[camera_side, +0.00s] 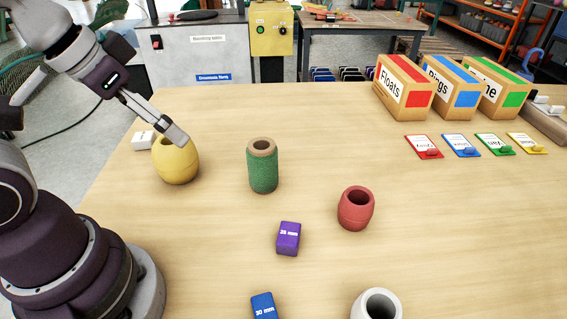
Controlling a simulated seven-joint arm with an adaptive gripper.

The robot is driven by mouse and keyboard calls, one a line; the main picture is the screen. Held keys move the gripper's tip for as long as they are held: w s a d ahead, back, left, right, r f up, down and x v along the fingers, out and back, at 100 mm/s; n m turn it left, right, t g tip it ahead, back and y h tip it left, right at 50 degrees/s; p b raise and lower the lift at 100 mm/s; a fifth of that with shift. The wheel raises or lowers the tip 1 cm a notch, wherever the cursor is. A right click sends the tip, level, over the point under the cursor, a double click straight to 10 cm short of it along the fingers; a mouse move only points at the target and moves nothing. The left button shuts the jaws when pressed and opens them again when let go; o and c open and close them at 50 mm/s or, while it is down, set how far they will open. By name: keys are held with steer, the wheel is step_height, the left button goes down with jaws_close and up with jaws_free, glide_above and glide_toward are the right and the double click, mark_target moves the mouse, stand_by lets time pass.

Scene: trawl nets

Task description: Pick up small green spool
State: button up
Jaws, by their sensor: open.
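A small green spool (263,169) stands upright on the wooden table, near the middle left. It has a tan rim and a hollow top. My gripper (182,138) is up and to the left of it, in front of or above a yellow barrel-shaped float (177,162). The gripper's fingers overlap the yellow float in the picture; I cannot tell whether they touch it. The gripper is open and apart from the green spool.
A red float (356,209), a purple block (289,239), a blue block (265,307) and a grey float (377,305) stand nearby. A white block (144,140) is at left. Boxes (404,88) and coloured cards (424,147) sit back right.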

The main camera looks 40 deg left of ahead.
steer(key=shift+o, duration=1)
steer(key=n+g, duration=0.4)
steer(key=n, duration=1.2)
glide_above(262, 165)
steer(key=a, duration=0.2)
step_height(262, 165, down, 3)
steer(key=f+n, duration=0.1)
steer(key=f, duration=0.4)
steer(key=w+f+n+g, duration=0.1)
steer(key=f+n, duration=0.1)
steer(key=f, duration=0.3)
steer(key=w+f+n, duration=0.1)
steer(key=f+n, duration=0.1)
steer(key=f, duration=0.3)
steer(key=shift+a+g, duration=0.1)
steer(key=shift+g, duration=0.2)
steer(key=shift+r, duration=0.15)
steer(key=c, duration=1.1)
